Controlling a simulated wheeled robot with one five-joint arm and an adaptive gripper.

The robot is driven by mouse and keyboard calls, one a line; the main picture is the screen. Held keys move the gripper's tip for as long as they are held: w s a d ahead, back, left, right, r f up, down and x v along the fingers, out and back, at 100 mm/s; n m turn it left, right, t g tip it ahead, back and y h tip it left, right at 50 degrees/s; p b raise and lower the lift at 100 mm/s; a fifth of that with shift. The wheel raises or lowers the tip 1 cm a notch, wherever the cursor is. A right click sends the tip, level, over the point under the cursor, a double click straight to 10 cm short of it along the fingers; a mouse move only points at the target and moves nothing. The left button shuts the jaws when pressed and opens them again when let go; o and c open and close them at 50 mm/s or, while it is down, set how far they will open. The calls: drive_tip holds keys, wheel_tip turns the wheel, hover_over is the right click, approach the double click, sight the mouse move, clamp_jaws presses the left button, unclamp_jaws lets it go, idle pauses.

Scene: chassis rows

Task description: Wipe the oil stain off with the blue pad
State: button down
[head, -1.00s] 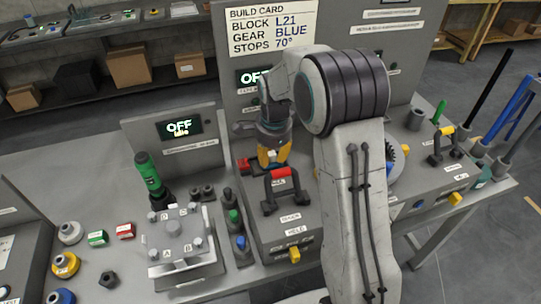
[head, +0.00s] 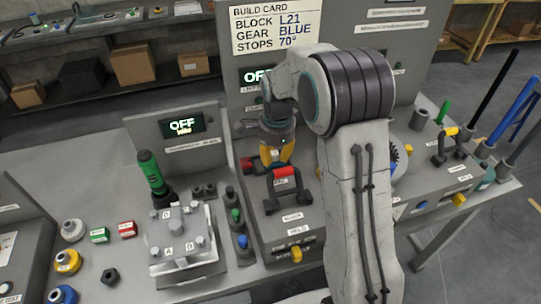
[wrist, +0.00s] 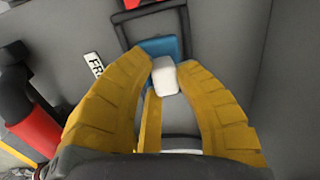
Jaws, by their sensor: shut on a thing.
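My gripper (head: 277,153) is over the middle station in the head view, behind a black handle with a red grip. In the wrist view its two yellow fingers (wrist: 163,85) are closed around a white block (wrist: 165,77). The blue pad (wrist: 160,47) shows just beyond the white block, partly covered by it and the fingers. The pad overlaps a dark square outline on the grey panel. I cannot tell whether the pad touches the panel. In the head view the pad is hidden by the gripper. I can make out no oil stain in either view.
The red-gripped handle (head: 284,171) stands close in front of my gripper; a red and black part (wrist: 35,125) is near the left finger. A green-handled tool (head: 151,170) and a grey fixture (head: 183,240) stand to the left. The upright build-card panel (head: 275,30) rises behind.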

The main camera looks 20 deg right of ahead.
drive_tip(key=shift+a, duration=0.1)
idle(0.3)
drive_tip(key=shift+a+f, duration=0.1)
drive_tip(key=shift+a, duration=0.65)
drive_tip(key=shift+d, duration=0.15)
drive_tip(key=shift+d, duration=0.75)
drive_tip(key=shift+a, duration=0.2)
drive_tip(key=shift+d+b, duration=0.2)
drive_tip(key=shift+b, duration=0.2)
drive_tip(key=shift+f, duration=0.1)
idle(0.3)
drive_tip(key=shift+a, duration=0.15)
